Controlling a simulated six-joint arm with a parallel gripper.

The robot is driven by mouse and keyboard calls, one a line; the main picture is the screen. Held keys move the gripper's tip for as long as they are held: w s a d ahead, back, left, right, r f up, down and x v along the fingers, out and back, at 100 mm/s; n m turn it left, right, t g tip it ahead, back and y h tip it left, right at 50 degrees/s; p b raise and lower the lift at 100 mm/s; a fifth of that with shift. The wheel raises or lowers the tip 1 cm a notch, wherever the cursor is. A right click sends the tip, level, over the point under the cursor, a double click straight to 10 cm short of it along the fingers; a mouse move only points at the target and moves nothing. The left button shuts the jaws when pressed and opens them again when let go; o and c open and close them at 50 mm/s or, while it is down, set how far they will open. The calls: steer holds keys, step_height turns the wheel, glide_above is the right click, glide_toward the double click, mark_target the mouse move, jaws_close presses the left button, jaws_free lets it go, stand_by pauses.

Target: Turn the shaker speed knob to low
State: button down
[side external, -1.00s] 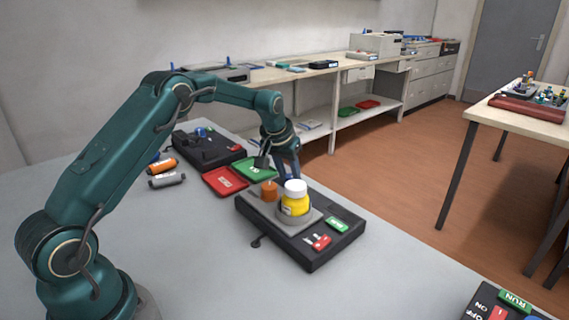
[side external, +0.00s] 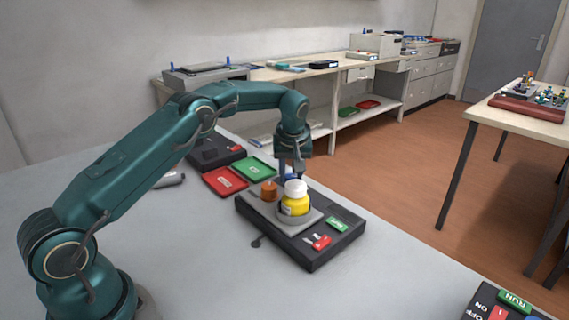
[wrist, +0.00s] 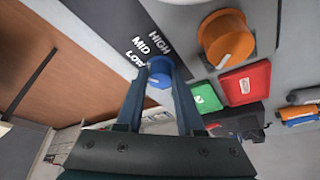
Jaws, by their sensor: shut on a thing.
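The shaker (side external: 300,252) is a black box on the grey table with a grey platform on top. Its blue speed knob (wrist: 159,74) shows in the wrist view beside the printed words LOW, MID and HIGH. My gripper (wrist: 160,68) is shut on the knob, one finger on each side. I cannot clearly tell which word the knob's mark faces. In the side view my gripper (side external: 291,172) points down behind the bottle, which hides much of the knob.
A green RUN button (side external: 336,224) and a red switch (side external: 321,242) are at the near end. Red (side external: 225,180) and green (side external: 254,168) trays lie behind.

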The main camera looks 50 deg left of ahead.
steer(key=shift+n, duration=0.7)
